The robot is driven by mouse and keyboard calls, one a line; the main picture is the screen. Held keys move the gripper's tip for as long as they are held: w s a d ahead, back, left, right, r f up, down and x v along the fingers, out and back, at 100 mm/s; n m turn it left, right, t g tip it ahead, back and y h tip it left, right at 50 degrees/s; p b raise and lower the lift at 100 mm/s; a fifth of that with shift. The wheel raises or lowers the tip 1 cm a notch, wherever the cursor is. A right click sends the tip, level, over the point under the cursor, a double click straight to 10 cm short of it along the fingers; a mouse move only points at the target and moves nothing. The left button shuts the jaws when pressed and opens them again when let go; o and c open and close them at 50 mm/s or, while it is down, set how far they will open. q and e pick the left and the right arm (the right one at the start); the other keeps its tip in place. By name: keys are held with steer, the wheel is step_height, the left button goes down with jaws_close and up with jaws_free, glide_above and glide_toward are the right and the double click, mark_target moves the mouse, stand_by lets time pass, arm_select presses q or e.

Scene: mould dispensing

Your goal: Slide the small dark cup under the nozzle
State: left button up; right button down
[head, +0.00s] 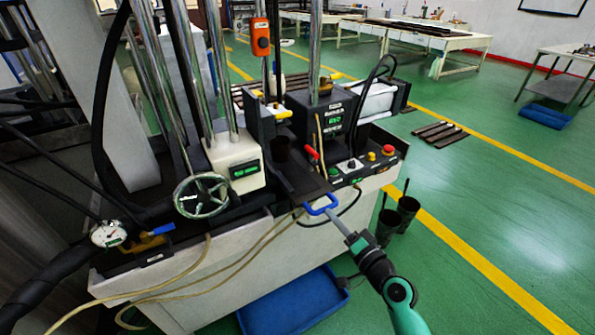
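A small dark cup (282,149) stands upright on the dark platform of the machine, in the recess between the white box and the control box. The nozzle cannot be made out clearly among the dark parts above and around the cup. My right gripper (318,203) has blue fingers that look spread with a gap between them. It is in front of the dark platform, to the lower right of the cup and apart from it, with nothing visible in it. My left gripper is not in view.
A handwheel (201,195) and a white display box (238,165) are left of the recess. The control box (325,118), a red lever (312,152) and a button panel (362,165) are on the right. Dark buckets (408,212) and a blue tray (293,303) are on the floor.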

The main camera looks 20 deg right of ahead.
steer(key=shift+w+a+b, duration=0.1)
steer(key=shift+w+b, duration=0.3)
steer(key=shift+w, duration=0.25)
stand_by(0.3)
steer(key=s+p, duration=0.2)
steer(key=s, duration=0.5)
steer(key=shift+d+p, duration=0.4)
steer(key=shift+d, duration=0.05)
